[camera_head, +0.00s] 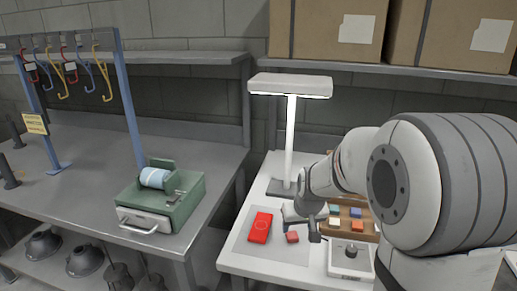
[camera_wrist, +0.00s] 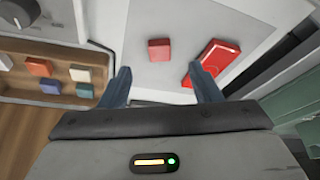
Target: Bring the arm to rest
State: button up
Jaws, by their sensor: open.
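My gripper (camera_wrist: 160,86) is open in the wrist view, its two blue-grey fingers apart with nothing between them. Beyond the fingertips a small red block (camera_wrist: 159,49) and a flat red case (camera_wrist: 217,62) with a circle on it lie on a grey mat (camera_wrist: 131,30). In the head view my gripper (camera_head: 301,222) hangs low over the white table (camera_head: 270,262), close to the red block (camera_head: 292,237). The red case (camera_head: 260,227) lies to its left. My arm hides part of the table's right side.
A wooden tray (camera_head: 345,238) of coloured blocks and a white box with a knob (camera_head: 350,258) sit right of my gripper. A lamp (camera_head: 290,140) stands behind. Left is a grey bench with a green machine (camera_head: 185,205) and a rack of hooks (camera_head: 75,50). Cardboard boxes (camera_head: 315,30) fill the shelf above.

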jog(key=s+r+g, duration=0.1)
jog(key=s+r, duration=0.2)
jog(key=s, duration=0.8)
jog(key=s+r, duration=0.3)
jog(key=s, duration=0.9)
jog(key=shift+a+r+m+g, duration=0.15)
jog(key=shift+m+g, duration=0.25)
